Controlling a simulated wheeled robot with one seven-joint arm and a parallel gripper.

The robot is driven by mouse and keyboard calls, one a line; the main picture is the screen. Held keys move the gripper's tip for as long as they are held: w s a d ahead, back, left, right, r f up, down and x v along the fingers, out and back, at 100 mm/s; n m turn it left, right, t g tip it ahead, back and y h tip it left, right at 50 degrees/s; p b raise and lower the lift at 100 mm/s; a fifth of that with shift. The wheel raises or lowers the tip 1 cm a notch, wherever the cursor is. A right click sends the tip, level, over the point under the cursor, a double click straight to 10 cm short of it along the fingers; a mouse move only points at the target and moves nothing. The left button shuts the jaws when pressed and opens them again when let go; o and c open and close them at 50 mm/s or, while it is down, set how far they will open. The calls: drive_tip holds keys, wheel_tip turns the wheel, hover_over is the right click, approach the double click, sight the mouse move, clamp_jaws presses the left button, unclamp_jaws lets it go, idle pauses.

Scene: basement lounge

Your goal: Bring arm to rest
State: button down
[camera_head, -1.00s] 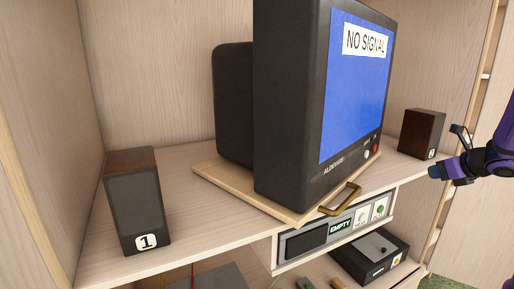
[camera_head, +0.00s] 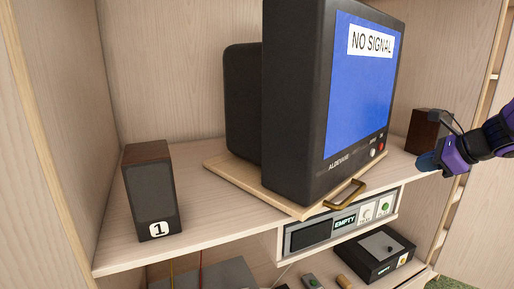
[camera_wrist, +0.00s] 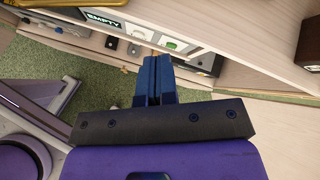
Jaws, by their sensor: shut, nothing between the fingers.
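My gripper (camera_head: 428,162) is at the right of the head view, on the end of my purple arm, in front of the shelf and partly over the small brown speaker. In the wrist view my gripper (camera_wrist: 155,80) points toward the shelf front, its two blue fingers together and empty. It appears apart from the shelf and the things on it.
A TV (camera_head: 310,100) reading "NO SIGNAL" stands on a wooden board (camera_head: 240,182) with a brass handle (camera_head: 346,196). Speaker 1 (camera_head: 150,190) is at the left, another speaker (camera_head: 422,130) behind my gripper. A player labelled "EMPTY" (camera_head: 305,236) and a black box (camera_head: 372,258) are below.

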drive_tip(key=s+a+r+n+g, duration=0.45)
drive_tip(key=s+a+n, duration=0.55)
drive_tip(key=a+n, duration=0.3)
drive_tip(key=s+a+r+n+h, duration=0.1)
drive_tip(key=s+a+n+h, duration=0.2)
drive_tip(key=s+n, duration=0.9)
drive_tip(key=shift+s+a+r+n+h, duration=0.15)
drive_tip(key=shift+s+a+n+h, duration=0.3)
drive_tip(key=shift+h, duration=0.25)
